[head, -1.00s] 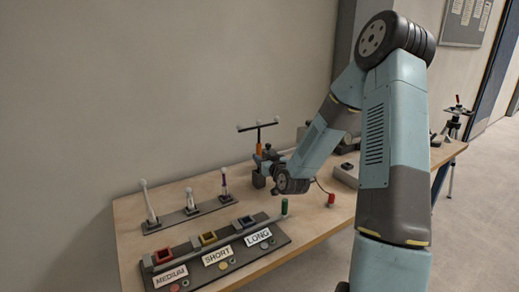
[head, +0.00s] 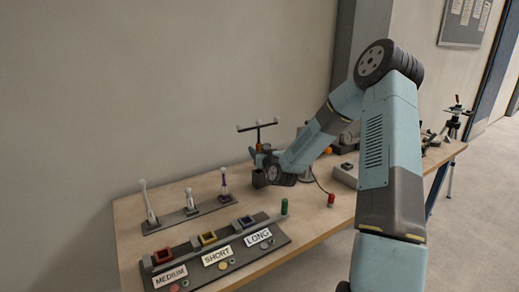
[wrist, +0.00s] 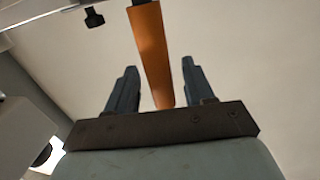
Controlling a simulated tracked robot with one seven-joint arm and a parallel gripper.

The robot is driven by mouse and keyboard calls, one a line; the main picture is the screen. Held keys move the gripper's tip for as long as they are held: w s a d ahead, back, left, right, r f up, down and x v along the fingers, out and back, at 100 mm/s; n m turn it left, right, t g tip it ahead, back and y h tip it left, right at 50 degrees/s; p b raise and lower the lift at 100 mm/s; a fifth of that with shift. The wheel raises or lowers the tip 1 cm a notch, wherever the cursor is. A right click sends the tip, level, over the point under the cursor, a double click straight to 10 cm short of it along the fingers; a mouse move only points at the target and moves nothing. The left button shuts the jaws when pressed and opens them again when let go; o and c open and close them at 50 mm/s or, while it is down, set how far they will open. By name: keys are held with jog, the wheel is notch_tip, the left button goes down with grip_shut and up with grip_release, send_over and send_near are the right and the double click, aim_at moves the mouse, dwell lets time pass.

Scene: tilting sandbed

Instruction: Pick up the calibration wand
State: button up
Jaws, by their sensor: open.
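The calibration wand (head: 257,125) is a dark T-shaped bar with pale balls and an orange handle. It stands upright on the far part of the table in the head view. In the wrist view its orange handle (wrist: 150,50) runs between the two fingers of my gripper (wrist: 160,68), with a visible gap on each side. My gripper is open and holds nothing. In the head view my wrist hides most of the handle and its lower end.
A rack (head: 190,217) of upright pale-topped rods stands at the left. In front is a board (head: 225,262) with coloured sockets marked MEDIUM, SHORT and LONG. A green cylinder (head: 284,206) and a red one (head: 331,200) stand on the table to the right. A wall is behind.

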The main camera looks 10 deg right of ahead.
jog(key=shift+c, duration=0.5)
jog(key=c, duration=0.8)
jog(key=shift+r, duration=0.15)
jog(key=shift+r, duration=9.35)
